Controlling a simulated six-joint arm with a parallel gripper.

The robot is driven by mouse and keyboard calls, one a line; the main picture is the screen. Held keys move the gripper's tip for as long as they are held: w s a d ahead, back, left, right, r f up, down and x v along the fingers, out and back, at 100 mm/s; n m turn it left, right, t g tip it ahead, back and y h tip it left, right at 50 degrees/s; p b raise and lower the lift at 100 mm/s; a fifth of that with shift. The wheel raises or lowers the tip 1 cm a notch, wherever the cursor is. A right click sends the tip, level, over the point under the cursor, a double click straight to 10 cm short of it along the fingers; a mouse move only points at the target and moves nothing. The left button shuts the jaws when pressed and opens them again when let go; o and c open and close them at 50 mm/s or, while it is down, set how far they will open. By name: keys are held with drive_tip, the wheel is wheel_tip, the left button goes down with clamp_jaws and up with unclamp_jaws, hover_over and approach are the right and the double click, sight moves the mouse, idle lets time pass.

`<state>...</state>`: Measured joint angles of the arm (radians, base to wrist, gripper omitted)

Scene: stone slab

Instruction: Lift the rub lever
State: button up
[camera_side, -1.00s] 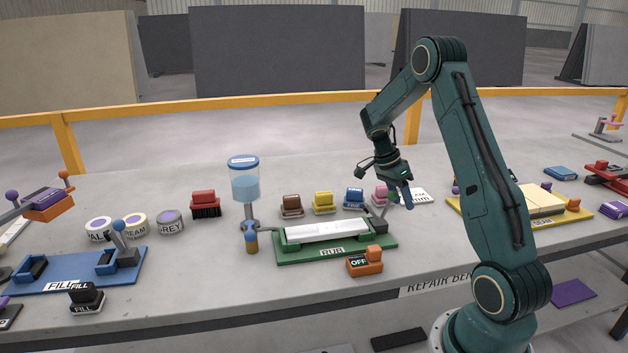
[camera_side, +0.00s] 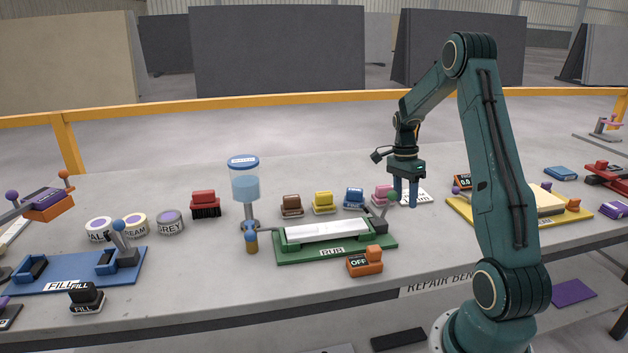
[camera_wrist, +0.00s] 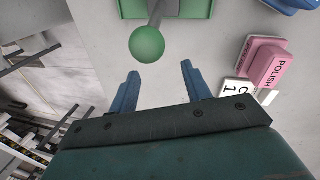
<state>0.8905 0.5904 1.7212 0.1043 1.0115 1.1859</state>
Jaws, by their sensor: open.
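The rub lever is a grey stick with a green ball knob (camera_wrist: 147,44), tilted up at the right end of the green RUB fixture (camera_side: 290,258). In the side view the knob (camera_side: 393,196) shows just left of my gripper's fingers. My gripper (camera_side: 406,205) points down, open and empty, to the right of the lever. In the wrist view my gripper (camera_wrist: 160,80) has its two blue fingers apart, with the knob ahead of them and not between them. A white slab piece (camera_side: 325,231) lies in the fixture.
A pink POLISH block (camera_wrist: 267,64) and a white card (camera_side: 418,196) lie close to my gripper. An orange OFF switch (camera_side: 365,262) stands in front of the fixture. A yellow fixture (camera_side: 470,211) is to the right. Several coloured blocks stand behind.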

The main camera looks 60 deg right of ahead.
wheel_tip(320, 180, up, 12)
drive_tip(key=w, duration=0.2)
drive_tip(key=s+a+r+n+t+h, duration=0.1)
drive_tip(key=a+r+n, duration=0.2)
drive_tip(key=a, duration=0.6)
drive_tip(key=s+a+r+n+t, duration=0.1)
drive_tip(key=a+r+n+t, duration=0.1)
drive_tip(key=a+n, duration=0.6)
drive_tip(key=s+a+r+n+t+h, duration=0.1)
drive_tip(key=a+r+n, duration=0.3)
drive_tip(key=a, duration=0.6)
drive_tip(key=shift+n+t+h, duration=0.3)
drive_tip(key=shift+n+t, duration=0.1)
drive_tip(key=shift+n, duration=0.5)
drive_tip(key=shift+c, duration=0.5)
